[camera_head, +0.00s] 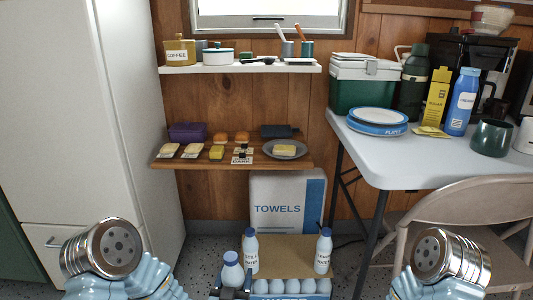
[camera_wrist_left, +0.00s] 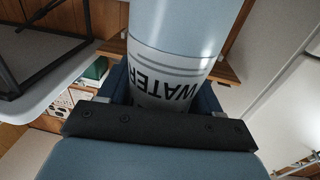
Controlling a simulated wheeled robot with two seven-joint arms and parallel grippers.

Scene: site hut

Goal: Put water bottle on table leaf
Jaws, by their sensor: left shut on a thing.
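In the left wrist view the bottle (camera_wrist_left: 185,30) fills the upper middle, with a label reading WATER between the dark fingers of the gripper (camera_wrist_left: 160,95). The gripper is shut on it. A wooden wall leaf (camera_head: 175,163) holds food, plates and small cards, above and behind the bottle. A white table (camera_head: 400,165) stands at the right. My right gripper is out of view.
Two more bottles, one (camera_head: 250,251) labelled STILL WATER and another (camera_head: 323,251), stand by a water pack (camera_head: 290,287). A TOWELS box (camera_head: 280,195) is behind them. A folding chair (camera_head: 470,213) stands before the table. The leaf is crowded; the table's front is clear.

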